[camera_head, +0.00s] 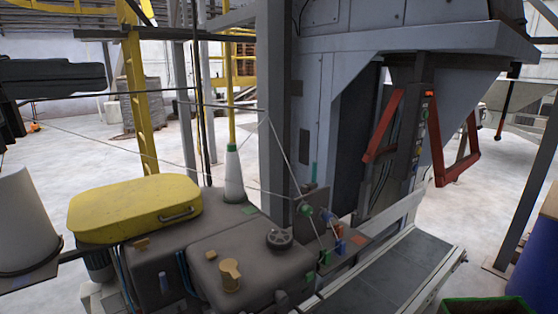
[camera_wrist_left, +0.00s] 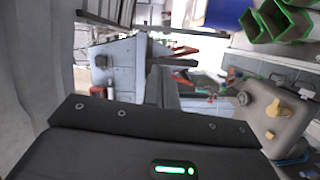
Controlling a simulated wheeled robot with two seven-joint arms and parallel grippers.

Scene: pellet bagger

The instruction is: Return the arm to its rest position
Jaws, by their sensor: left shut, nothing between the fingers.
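My left gripper (camera_head: 90,76) is a dark shape at the upper left edge of the head view. It is shut and empty, held up in the air, apart from the machine. In the left wrist view its dark housing (camera_wrist_left: 160,150) with a lit green strip fills the bottom, and its fingertips do not show. My right gripper is in neither view.
A grey machine with a yellow cover (camera_head: 135,208) stands below and right of my left gripper. A white cone with a green tip (camera_head: 233,178) rises from it. A conveyor (camera_head: 385,275) runs beside a tall grey bagger (camera_head: 310,110) with red arms. Open floor lies behind.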

